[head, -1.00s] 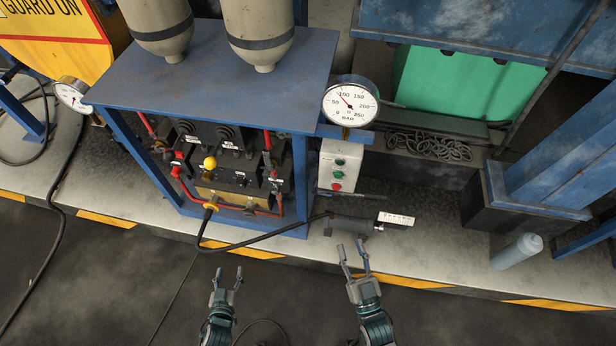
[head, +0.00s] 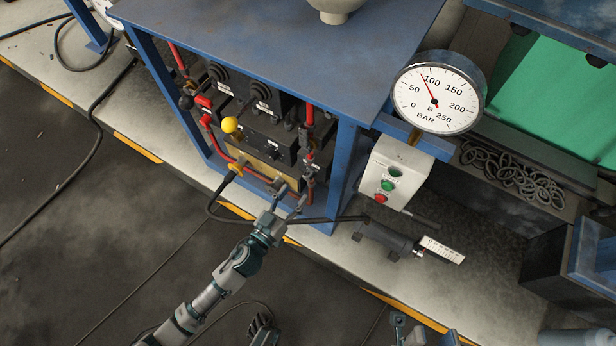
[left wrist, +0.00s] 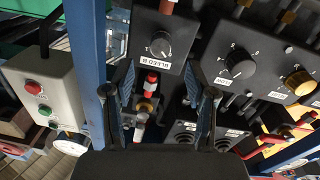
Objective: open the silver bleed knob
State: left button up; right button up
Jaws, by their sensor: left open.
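In the left wrist view, a grey-silver knob (left wrist: 160,43) sits on a dark plate labelled BLEED B, beyond the space between my left gripper's fingertips. My left gripper (left wrist: 162,82) is open and empty there, with one finger on each side and a gap to the knob. In the head view, my left gripper (head: 291,198) reaches to the lower front right of the valve panel; its fingers partly cover that area, and I cannot tell the knob apart there. My right gripper (head: 415,332) is only partly in view at the bottom edge, and its opening is unclear.
A blue frame post (head: 343,177) stands right of the panel. A button box (head: 396,172) and pressure gauge (head: 438,92) stand to the right. A black hose (head: 335,219) runs past my left gripper to a grey cylinder (head: 385,237).

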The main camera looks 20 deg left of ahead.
aim_at(305, 179)
pick_arm(q)
jog(key=w, duration=0.3)
jog(key=w+b, duration=0.1)
jog(key=shift+w+d+f, duration=0.2)
jog(key=shift+w+d, duration=0.05)
jog(key=shift+w, duration=0.15)
jog(key=shift+w+d+r, duration=0.1)
jog(key=shift+w+r, duration=0.05)
jog(key=shift+w, duration=0.6)
grip_shut()
